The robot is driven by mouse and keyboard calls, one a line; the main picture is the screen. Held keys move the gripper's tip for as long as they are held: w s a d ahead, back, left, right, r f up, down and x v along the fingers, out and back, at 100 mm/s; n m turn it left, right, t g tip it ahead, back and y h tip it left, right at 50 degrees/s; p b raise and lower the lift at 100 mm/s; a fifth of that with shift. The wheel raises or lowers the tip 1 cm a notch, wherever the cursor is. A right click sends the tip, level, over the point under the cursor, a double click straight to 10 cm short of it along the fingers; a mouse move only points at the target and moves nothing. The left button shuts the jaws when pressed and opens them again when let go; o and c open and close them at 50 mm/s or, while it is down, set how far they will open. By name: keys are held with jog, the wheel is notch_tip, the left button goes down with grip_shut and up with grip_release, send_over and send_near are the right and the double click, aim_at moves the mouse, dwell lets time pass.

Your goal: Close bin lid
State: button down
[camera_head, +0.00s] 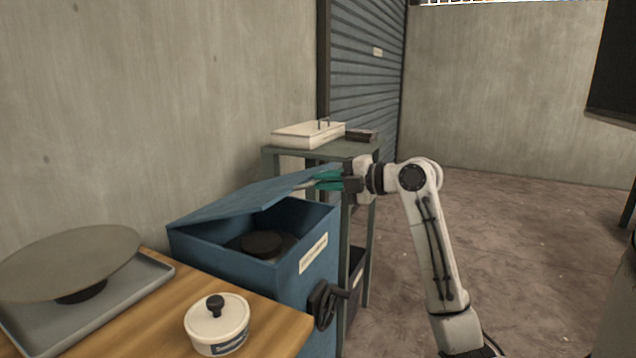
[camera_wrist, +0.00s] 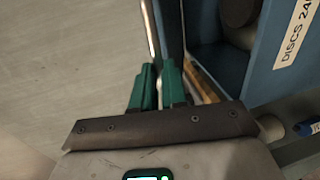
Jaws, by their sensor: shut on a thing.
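The blue bin (camera_head: 305,262) stands beside the wooden bench, with a dark round object inside. Its blue lid (camera_head: 245,198) is partly open, tilted up toward the right, so a gap shows between lid and bin rim. My gripper (camera_head: 322,180) is at the lid's raised right end, its green fingers shut on the lid edge. In the wrist view my gripper's green fingers (camera_wrist: 158,76) are close on either side of a thin edge, and the bin (camera_wrist: 275,65) with a "DISCS" label is on the right. The exact contact is partly hidden.
A wooden bench (camera_head: 135,318) holds a white lidded pot (camera_head: 217,328) and a grey tray with a round plate (camera_head: 65,262). A black hand crank (camera_head: 325,302) juts from the bin's front. A shelf stand (camera_head: 340,148) is behind my gripper. Floor at right is clear.

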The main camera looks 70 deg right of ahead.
notch_tip(320, 180, down, 16)
jog(key=s+t+b, duration=0.1)
jog(key=s+b, duration=0.1)
jog(key=b, duration=1.1)
jog(key=shift+s, duration=0.2)
jog(key=shift+a, duration=0.1)
jog(key=c, duration=1.2)
grip_release()
jog(key=shift+c, duration=0.2)
jog(key=shift+o, duration=0.4)
jog(key=shift+r, duration=0.1)
jog(key=shift+r, duration=0.1)
jog(key=s+r+p, duration=0.1)
jog(key=s+p, duration=0.1)
jog(key=s, duration=0.8)
jog(key=shift+s+a+p, duration=0.3)
jog(key=shift+s+p, duration=0.05)
jog(key=shift+s, duration=0.05)
